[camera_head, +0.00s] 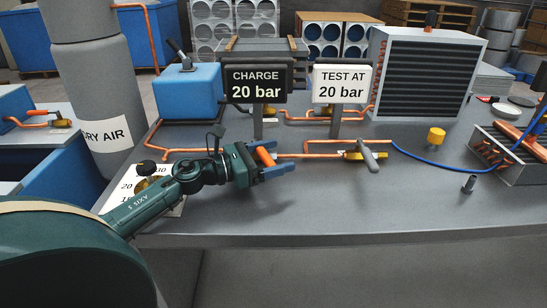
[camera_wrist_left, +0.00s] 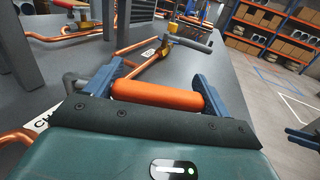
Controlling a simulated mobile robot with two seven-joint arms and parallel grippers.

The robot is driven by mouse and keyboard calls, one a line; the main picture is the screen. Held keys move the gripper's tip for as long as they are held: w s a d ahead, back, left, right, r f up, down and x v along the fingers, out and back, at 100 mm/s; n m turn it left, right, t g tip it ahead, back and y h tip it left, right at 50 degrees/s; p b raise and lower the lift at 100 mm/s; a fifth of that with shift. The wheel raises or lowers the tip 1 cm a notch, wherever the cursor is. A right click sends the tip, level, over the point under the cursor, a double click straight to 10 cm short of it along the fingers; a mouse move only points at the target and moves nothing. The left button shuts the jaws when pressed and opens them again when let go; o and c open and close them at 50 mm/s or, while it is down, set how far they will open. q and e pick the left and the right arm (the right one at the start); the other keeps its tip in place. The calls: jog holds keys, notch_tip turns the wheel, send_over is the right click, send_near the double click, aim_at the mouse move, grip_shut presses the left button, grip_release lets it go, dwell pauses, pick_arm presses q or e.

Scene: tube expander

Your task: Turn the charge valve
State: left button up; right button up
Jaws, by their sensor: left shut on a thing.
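The charge valve's orange handle (camera_head: 264,157) is between the blue fingers of my left gripper (camera_head: 274,161), beside the post of the "CHARGE 20 bar" sign (camera_head: 256,80). In the left wrist view the orange handle (camera_wrist_left: 157,95) lies crosswise between the fingertips of my left gripper (camera_wrist_left: 158,92), which is shut on it. The valve body is hidden behind the gripper. A dark blue piece (camera_wrist_left: 303,138) at the wrist view's right edge may be part of my right gripper; its state cannot be told.
A second valve with a grey handle (camera_head: 368,155) sits right of my gripper, below the "TEST AT 20 bar" sign (camera_head: 342,84). Copper pipes (camera_head: 312,156) run along the table (camera_head: 300,215). A finned unit (camera_head: 420,75) stands behind. The front of the table is clear.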

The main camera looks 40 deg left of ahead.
pick_arm(q)
jog(key=o, duration=1.3)
jog(key=shift+s+a, duration=0.1)
jog(key=shift+s, duration=0.1)
jog(key=b+v, duration=0.1)
jog(key=v, duration=1.1)
jog(key=shift+s+a, duration=0.15)
jog(key=shift+s, duration=0.15)
jog(key=shift+c, duration=0.2)
